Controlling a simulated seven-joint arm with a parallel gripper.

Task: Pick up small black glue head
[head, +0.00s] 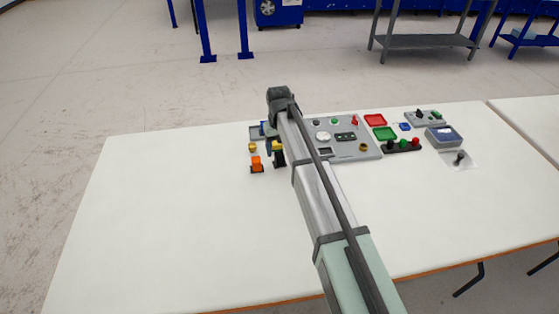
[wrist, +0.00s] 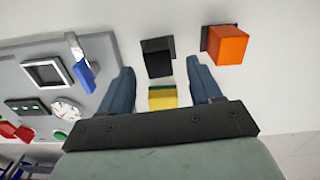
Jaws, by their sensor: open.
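A small black block (wrist: 158,58), the likely glue head, sits on the white table in the wrist view. It also shows in the head view (head: 279,160), just right of the orange block. My gripper (wrist: 160,66) is open and points down at the table, with its two blue fingers apart. In the wrist view the black block appears between and just past the fingertips, with no visible contact. A yellow and green block (wrist: 163,98) appears between the fingers, nearer the palm. In the head view my gripper (head: 272,146) is partly hidden by my arm.
An orange block (wrist: 229,45) on a black base stands close outside one finger. A grey control panel (head: 345,152) with knobs and buttons lies on the other side, its blue lever (wrist: 84,74) near the other finger. The table's left and front (head: 170,230) are clear.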

